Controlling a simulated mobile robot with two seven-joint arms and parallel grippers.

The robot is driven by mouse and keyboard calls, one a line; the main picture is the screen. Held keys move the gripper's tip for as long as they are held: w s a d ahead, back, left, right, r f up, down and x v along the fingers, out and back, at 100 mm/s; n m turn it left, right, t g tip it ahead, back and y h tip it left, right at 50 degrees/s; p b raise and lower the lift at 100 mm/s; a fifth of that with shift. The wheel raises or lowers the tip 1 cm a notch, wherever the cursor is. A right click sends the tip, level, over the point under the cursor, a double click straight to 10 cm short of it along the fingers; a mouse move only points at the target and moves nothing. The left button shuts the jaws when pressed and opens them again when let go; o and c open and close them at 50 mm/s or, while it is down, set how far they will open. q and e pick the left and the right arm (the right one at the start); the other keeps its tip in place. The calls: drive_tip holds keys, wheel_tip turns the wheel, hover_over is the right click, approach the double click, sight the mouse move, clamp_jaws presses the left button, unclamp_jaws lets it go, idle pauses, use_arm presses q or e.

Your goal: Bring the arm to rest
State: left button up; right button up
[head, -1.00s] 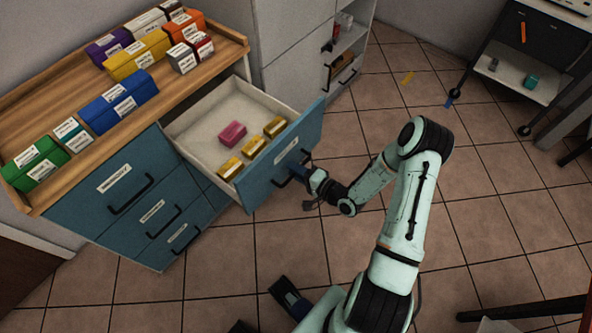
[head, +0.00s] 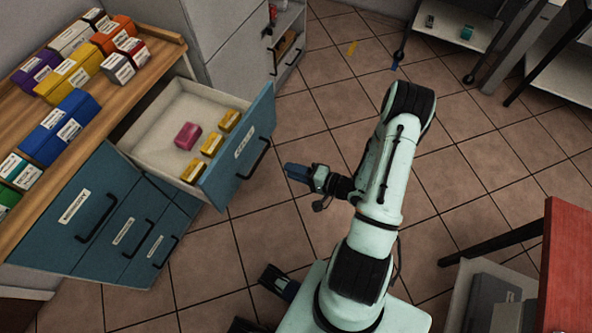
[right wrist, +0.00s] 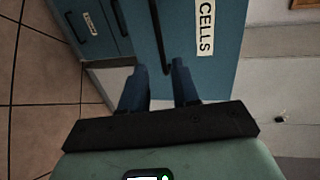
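My right gripper (head: 297,172) is in the middle of the head view, its blue fingers pointing left toward the open drawer (head: 240,150). A gap of floor shows between the fingertips and the drawer's handle (head: 256,158). In the right wrist view the two fingers of this gripper (right wrist: 160,82) stand apart with nothing between them. The drawer front (right wrist: 215,75), labelled "CELLS", is ahead of them there. My left gripper (head: 278,282) shows only partly, low in the head view; whether its fingers are apart is unclear.
The drawer holds a pink box (head: 187,135) and three yellow boxes, one at its front (head: 211,144). Coloured boxes line the wooden cabinet top (head: 110,95). A red-topped table (head: 568,260) stands at the right. The tiled floor (head: 270,225) beside the drawer is clear.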

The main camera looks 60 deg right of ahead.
drive_tip(key=shift+s, duration=0.2)
idle(0.5)
drive_tip(key=w+a+f+n+g+y+p, duration=0.25)
drive_tip(key=a+f+n+g+p, duration=0.45)
drive_tip(key=a, duration=0.7)
drive_tip(key=s+a+f+n+g+p, duration=0.1)
drive_tip(key=s+a+f+n+g, duration=0.1)
drive_tip(key=s+a+n+g, duration=0.4)
drive_tip(key=s+a+g, duration=0.3)
drive_tip(key=a, duration=0.2)
drive_tip(key=shift+s+a+g+p, duration=0.15)
drive_tip(key=shift+a+g+p, duration=0.15)
